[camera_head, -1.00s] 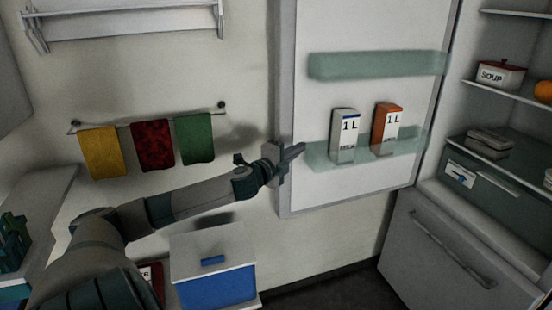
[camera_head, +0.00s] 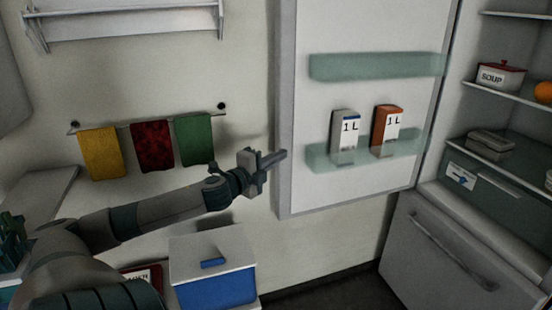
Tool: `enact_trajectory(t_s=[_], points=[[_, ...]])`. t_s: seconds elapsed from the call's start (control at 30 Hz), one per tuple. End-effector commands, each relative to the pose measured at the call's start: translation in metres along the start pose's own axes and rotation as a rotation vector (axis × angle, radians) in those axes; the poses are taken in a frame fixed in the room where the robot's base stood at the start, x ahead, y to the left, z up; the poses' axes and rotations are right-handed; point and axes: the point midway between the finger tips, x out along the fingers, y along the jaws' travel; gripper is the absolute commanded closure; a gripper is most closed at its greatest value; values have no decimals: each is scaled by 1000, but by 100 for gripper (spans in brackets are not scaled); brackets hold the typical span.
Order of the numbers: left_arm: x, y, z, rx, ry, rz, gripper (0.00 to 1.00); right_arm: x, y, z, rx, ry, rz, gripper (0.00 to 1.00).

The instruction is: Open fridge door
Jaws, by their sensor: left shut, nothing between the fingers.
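The fridge door (camera_head: 370,105) stands wide open, swung to the left, with its inner face toward me. It carries two glassy shelves, the lower one (camera_head: 318,158) holding a white 1 L carton (camera_head: 345,128) and an orange and white 1 L carton (camera_head: 385,130). The open fridge interior (camera_head: 515,115) is at the right. My left gripper (camera_head: 280,156) is shut and empty. Its fingertips show in front of the door's left edge; I cannot tell if they touch it. My right gripper is not in view.
A soup pot (camera_head: 500,76), an orange (camera_head: 544,92) and a grey container (camera_head: 490,145) are inside the fridge. The closed lower drawer (camera_head: 455,260) is below. A blue and white box (camera_head: 213,265) stands below my arm. Towels (camera_head: 152,147) hang on the wall.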

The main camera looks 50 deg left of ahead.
Motion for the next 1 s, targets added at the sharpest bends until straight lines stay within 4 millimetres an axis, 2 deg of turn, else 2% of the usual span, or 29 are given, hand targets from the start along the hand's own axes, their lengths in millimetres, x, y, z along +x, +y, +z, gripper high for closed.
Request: enact_trajectory(t_s=[0.23,0.9,1.0], points=[[-7,0,2,1,-1,0,100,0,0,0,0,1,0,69],[-7,-1,2,1,-1,0,100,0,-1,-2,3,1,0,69],[-7,-6,2,1,-1,0,100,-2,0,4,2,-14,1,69]])
